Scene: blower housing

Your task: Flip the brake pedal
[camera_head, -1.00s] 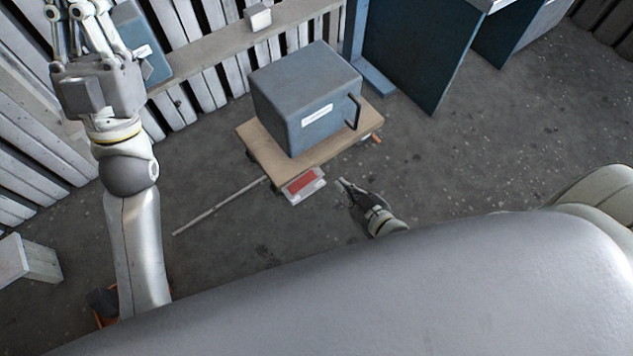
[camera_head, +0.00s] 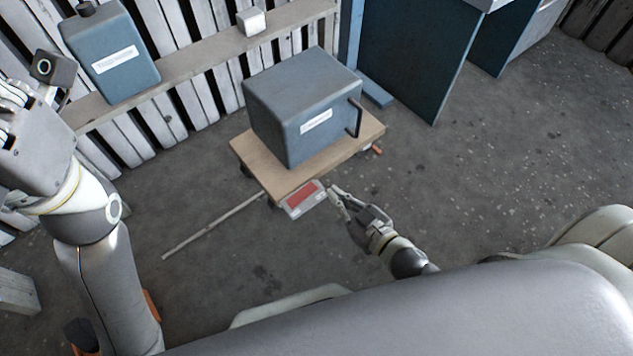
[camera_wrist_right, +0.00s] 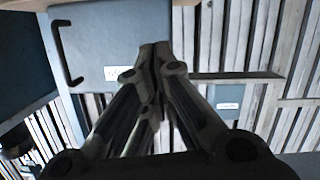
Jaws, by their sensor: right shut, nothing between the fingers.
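The brake pedal (camera_head: 301,199) is a red plate in a pale frame at the front edge of the wooden cart. My right gripper (camera_head: 335,192) is just to the right of the pedal in the head view; I cannot tell if it touches it. In the right wrist view the fingers (camera_wrist_right: 155,50) come together with nothing between them. The pedal cannot be made out there. My left gripper (camera_head: 14,105) is at the left edge of the head view, partly cut off, away from the pedal.
The cart (camera_head: 252,161) carries a blue-grey housing (camera_head: 285,105) with a black handle. A thin rod (camera_head: 215,227) reaches the floor at the left. A blue canister (camera_head: 112,55) and a white block (camera_head: 251,21) are on a shelf.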

